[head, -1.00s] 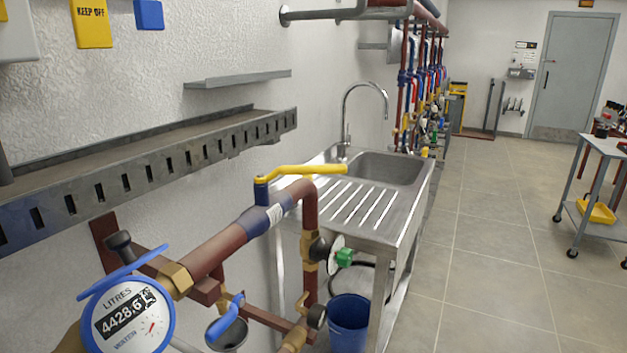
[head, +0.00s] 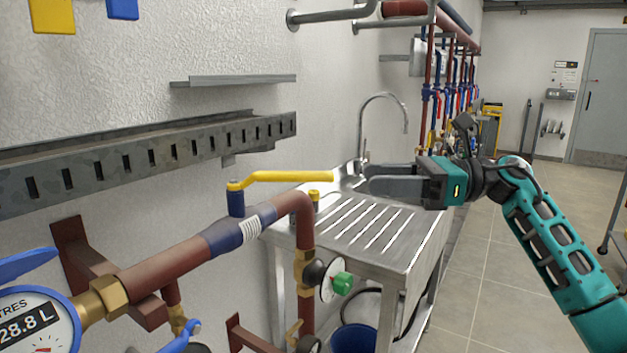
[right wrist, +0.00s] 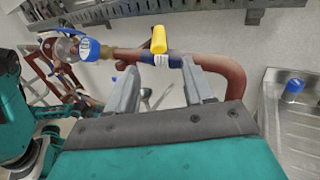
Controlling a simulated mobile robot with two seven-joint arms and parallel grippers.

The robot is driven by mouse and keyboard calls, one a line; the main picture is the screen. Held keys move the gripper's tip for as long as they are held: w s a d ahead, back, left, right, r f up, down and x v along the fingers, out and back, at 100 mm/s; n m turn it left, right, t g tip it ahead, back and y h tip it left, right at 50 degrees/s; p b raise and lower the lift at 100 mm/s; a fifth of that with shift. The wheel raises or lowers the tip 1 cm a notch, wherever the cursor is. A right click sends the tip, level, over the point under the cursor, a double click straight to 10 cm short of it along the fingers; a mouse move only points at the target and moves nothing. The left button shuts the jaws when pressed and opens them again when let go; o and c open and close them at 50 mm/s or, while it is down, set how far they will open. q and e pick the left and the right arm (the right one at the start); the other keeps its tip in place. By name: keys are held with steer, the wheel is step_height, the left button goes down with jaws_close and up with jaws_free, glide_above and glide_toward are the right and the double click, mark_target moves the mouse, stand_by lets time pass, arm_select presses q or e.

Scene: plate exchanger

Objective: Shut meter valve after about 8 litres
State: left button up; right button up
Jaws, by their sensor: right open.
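The yellow lever (head: 285,177) sits on a blue stem above the red-brown pipe and points right in the head view. In the right wrist view its yellow end (right wrist: 159,40) faces me, framed between the fingertips. My right gripper (head: 367,181) is open and empty, with its tips a short way right of the lever's free end. It also shows in the right wrist view (right wrist: 161,75). The round water meter (head: 25,325) is cut off at the lower left; its visible digits read "28.8 L".
A steel sink (head: 375,240) with a tall tap (head: 385,98) stands behind the pipe. A slotted metal rail (head: 150,155) runs along the left wall. A blue bucket (head: 355,340) stands low under the sink.

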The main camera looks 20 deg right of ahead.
steer(key=p, duration=0.2)
glide_toward(263, 177)
steer(key=w+a, duration=0.3)
steer(key=shift+a+f, duration=0.3)
jaws_close()
stand_by(0.3)
